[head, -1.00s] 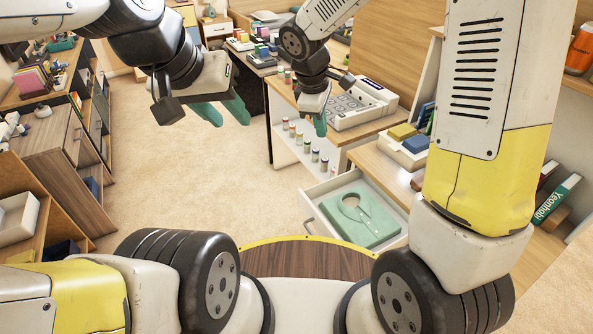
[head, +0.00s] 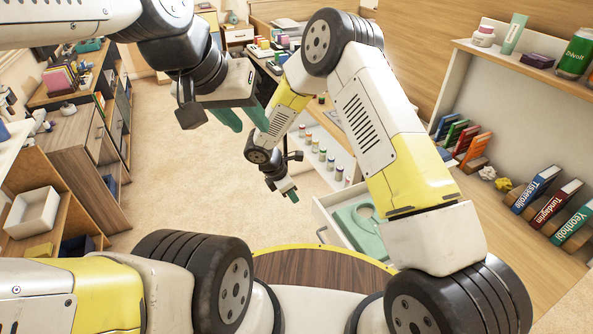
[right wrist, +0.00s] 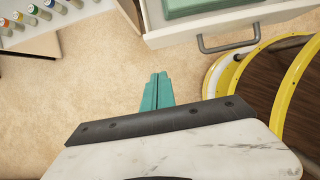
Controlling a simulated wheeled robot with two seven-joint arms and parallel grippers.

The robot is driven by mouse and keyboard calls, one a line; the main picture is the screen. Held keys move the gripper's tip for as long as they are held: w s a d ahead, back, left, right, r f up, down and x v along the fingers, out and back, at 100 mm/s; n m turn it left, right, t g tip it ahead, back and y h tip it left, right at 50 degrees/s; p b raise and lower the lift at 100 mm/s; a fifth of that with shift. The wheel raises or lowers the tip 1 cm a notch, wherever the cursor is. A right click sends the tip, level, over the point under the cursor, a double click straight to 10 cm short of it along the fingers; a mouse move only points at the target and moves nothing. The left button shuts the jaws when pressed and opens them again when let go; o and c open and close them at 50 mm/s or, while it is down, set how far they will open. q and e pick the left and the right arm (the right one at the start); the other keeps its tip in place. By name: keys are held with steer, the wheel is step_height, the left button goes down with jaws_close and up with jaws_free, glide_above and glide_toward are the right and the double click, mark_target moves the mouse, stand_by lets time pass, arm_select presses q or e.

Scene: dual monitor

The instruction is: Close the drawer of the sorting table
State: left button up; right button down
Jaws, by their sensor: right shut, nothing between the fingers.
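The white drawer (head: 324,219) of the sorting table is pulled open in the head view. A green tray with a round shape lies inside it, and my right arm hides part of both. The drawer front (right wrist: 215,28) and its grey bar handle (right wrist: 229,43) show at the top of the right wrist view. My right gripper (head: 291,195) is shut and empty, low over the floor beside the drawer's front-left side. Its teal fingertips (right wrist: 157,77) are together, apart from the handle. My left gripper (head: 243,117) is open and empty, raised further left.
A shelf with small colour-capped bottles (head: 322,153) stands beyond the drawer. Books (head: 555,202) stand on the wooden top at right. Cabinets (head: 70,155) line the left side. Carpet between them is clear.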

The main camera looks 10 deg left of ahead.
steer(key=w+d+f, duration=0.3)
steer(key=d+f, duration=0.1)
steer(key=d, duration=0.1)
steer(key=shift+f, duration=0.15)
steer(key=shift+w, duration=0.1)
steer(key=w+d, duration=0.4)
steer(key=d, duration=0.2)
steer(key=w+d, duration=0.3)
steer(key=d, duration=0.3)
steer(key=w+d, duration=0.4)
steer(key=d, duration=0.2)
steer(key=shift+w+d, duration=0.3)
steer(key=shift+a, duration=0.1)
